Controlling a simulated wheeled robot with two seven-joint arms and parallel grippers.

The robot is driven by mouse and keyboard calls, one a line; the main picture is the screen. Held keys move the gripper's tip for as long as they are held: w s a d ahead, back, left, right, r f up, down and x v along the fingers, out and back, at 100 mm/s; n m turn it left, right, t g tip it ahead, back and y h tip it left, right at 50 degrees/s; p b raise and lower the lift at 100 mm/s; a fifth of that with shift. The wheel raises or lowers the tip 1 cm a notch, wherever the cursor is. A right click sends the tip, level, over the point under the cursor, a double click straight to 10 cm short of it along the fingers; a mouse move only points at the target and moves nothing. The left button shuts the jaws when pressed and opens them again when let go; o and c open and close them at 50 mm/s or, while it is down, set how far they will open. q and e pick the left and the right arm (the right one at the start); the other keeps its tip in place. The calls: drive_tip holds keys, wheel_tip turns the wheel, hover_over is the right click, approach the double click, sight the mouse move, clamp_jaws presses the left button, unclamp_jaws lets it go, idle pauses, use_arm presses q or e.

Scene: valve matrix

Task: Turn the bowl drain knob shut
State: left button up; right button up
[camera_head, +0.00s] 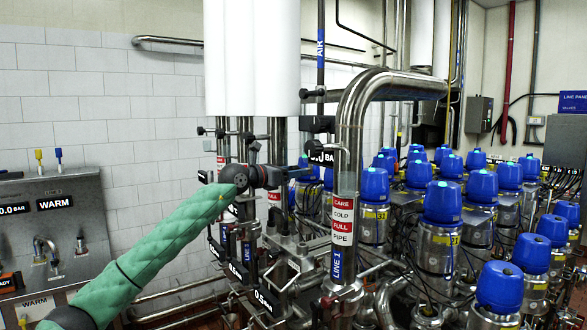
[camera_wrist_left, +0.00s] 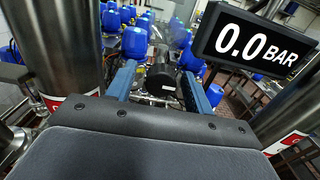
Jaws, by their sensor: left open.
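My left arm, in a green sleeve, reaches in from the left in the head view. Its gripper (camera_head: 287,173) is among the pipes left of the big bent steel pipe, small and partly lost against the dark fittings. In the left wrist view the blue-grey fingers (camera_wrist_left: 159,76) are apart. A black round fitting (camera_wrist_left: 161,80) shows between them, farther out; I cannot tell whether it is the bowl drain knob, or whether anything touches it. No label for the knob is readable. My right gripper is not in view.
A "0.0 BAR" display (camera_wrist_left: 255,45) hangs close on the right in the wrist view. Steel pipes flank the gripper. A bent pipe (camera_head: 349,125) and several blue-topped valves (camera_head: 443,202) crowd the right. A "WARM" panel (camera_head: 57,235) stands at left.

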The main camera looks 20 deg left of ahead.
use_arm(q)
drive_tip(key=shift+w+d+f, duration=0.1)
drive_tip(key=shift+w+d, duration=0.15)
drive_tip(key=shift+w, duration=0.05)
drive_tip(key=shift+s+a, duration=0.1)
drive_tip(key=shift+c, duration=0.9)
drive_tip(key=c, duration=0.8)
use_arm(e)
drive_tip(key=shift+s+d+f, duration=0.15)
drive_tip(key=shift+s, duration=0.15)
